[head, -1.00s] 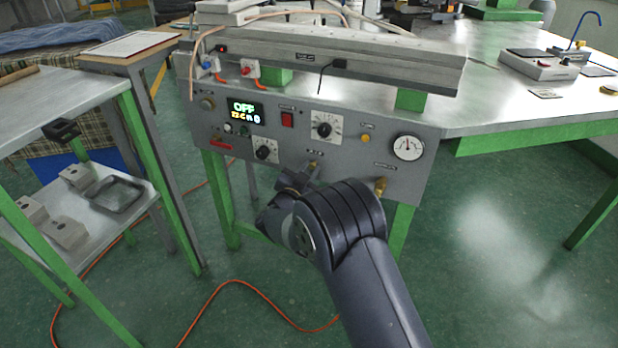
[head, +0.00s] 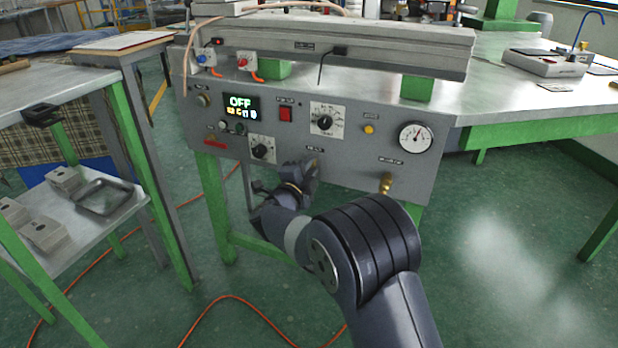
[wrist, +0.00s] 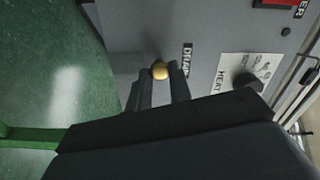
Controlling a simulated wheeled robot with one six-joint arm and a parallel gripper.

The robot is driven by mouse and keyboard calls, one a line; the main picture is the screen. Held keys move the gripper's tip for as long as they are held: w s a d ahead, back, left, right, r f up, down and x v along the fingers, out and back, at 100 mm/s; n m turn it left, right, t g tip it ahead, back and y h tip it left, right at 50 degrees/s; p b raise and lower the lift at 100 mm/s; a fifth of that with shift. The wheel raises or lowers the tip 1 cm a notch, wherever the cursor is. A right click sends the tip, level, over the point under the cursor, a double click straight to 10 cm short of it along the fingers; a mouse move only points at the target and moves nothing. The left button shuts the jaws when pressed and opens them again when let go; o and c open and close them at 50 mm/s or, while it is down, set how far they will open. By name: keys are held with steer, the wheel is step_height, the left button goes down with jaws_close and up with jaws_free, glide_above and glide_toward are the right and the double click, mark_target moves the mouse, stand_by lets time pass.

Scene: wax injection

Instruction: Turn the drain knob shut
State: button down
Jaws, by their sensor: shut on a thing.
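The drain knob (wrist: 160,71) is a small rounded brass knob on the grey panel (head: 362,170), beside the DRAIN label (wrist: 187,60) in the wrist view. My gripper (wrist: 161,83) has one finger on each side of the knob and is shut on it. In the head view my gripper (head: 312,172) is against the lower middle of the panel and hides the knob. How far the knob is turned cannot be told.
A brass fitting (head: 387,183) and a gauge (head: 415,137) are to the right. A shelf cart (head: 118,110) stands at left. An orange cable (head: 232,298) lies on the floor.

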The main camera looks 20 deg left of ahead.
steer(key=shift+f+m+b, duration=0.15)
steer(key=shift+m+b, duration=0.95)
steer(key=shift+m, duration=0.4)
steer(key=c, duration=1.3)
jaws_free()
steer(key=s+p, duration=0.1)
steer(key=s, duration=0.2)
steer(key=s+p, duration=0.1)
steer(key=s, duration=0.6)
steer(key=shift+s+a+p, duration=0.3)
steer(key=shift+s+p, duration=0.1)
